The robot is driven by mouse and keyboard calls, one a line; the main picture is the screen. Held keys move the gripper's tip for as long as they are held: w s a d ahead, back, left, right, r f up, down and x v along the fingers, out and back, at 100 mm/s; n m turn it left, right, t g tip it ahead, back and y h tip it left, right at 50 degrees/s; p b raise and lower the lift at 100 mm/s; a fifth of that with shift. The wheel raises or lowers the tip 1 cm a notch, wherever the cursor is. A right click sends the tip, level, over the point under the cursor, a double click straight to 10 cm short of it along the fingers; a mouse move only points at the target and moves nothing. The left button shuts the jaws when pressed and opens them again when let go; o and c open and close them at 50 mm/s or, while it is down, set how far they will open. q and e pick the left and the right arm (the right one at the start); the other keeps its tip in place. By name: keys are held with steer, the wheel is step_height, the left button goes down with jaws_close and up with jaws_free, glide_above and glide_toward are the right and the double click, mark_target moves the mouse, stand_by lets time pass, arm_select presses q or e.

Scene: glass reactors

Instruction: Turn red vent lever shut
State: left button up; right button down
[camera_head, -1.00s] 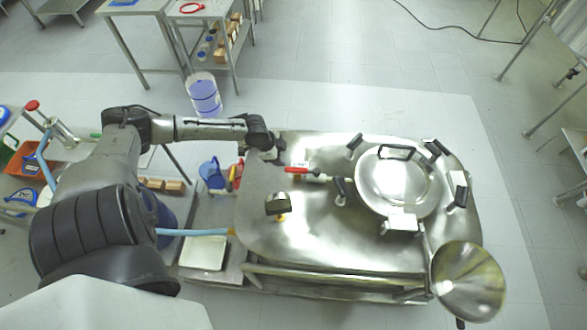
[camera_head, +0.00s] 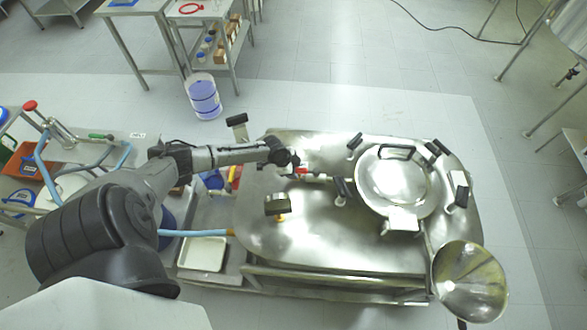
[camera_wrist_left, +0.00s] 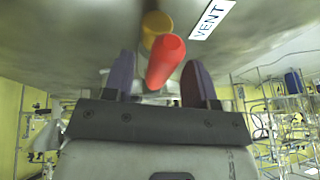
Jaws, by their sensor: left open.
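The red vent lever (camera_head: 301,170) lies on the steel reactor lid (camera_head: 330,245), left of the round hatch. In the left wrist view the lever's rounded red end (camera_wrist_left: 166,62) points toward me, between the two fingers, with a yellow part (camera_wrist_left: 157,24) behind it. My left gripper (camera_head: 296,163) is at the lever's left end and covers part of it. Its fingers (camera_wrist_left: 158,70) are open, one on each side of the lever; I cannot tell whether either touches it. A white VENT label (camera_wrist_left: 212,19) is beside the lever. My right gripper is not in view.
The round hatch (camera_head: 392,182) with black-handled clamps is right of the lever. A black-topped fitting (camera_head: 277,204) stands on the lid in front. A steel funnel (camera_head: 468,284) is at the right front. The lid between fitting and funnel is mostly clear.

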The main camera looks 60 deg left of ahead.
arm_select(q)
steer(key=shift+c, duration=0.4)
jaws_close()
